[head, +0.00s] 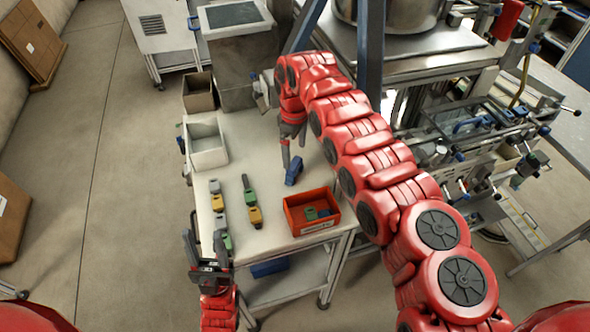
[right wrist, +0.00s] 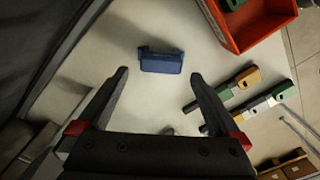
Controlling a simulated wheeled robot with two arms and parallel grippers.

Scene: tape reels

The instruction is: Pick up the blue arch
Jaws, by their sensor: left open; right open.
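The blue arch (head: 294,171) stands on the white table (head: 262,150), behind the red bin. It also shows in the right wrist view (right wrist: 161,61), ahead of the fingertips and roughly centred between them. My right gripper (head: 292,165) points down at the table just beside the arch, to its left in the head view. It is open and empty, with its two fingers spread in the right wrist view (right wrist: 158,76). My left gripper (head: 205,245) is open and empty at the table's front left corner, well away from the arch.
A red bin (head: 303,224) holding green and blue pieces stands at the table's front right. Two rows of grey, green and yellow pieces (head: 250,197) lie left of it. A white bin (head: 206,143) stands at the left edge. The table between is clear.

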